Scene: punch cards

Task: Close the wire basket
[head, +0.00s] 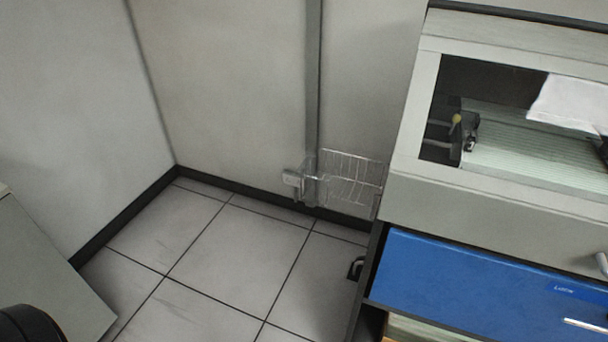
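The wire basket (352,178) is a thin, pale wire grid beside the left side of the grey machine, in front of the back wall. Its wires stand out to the left of the machine, and its lower right corner reaches the machine's edge. A small grey, partly see-through fitting (312,190) is at its left end; I cannot tell whether it belongs to the basket or the wall. The basket is small in the head view, and its hinge cannot be made out. Neither of my grippers is in view.
The grey machine (405,190) with a blue front panel (470,285) fills the right side. A grey surface (40,265) stands at lower left. Tiled floor (235,255) between them is clear.

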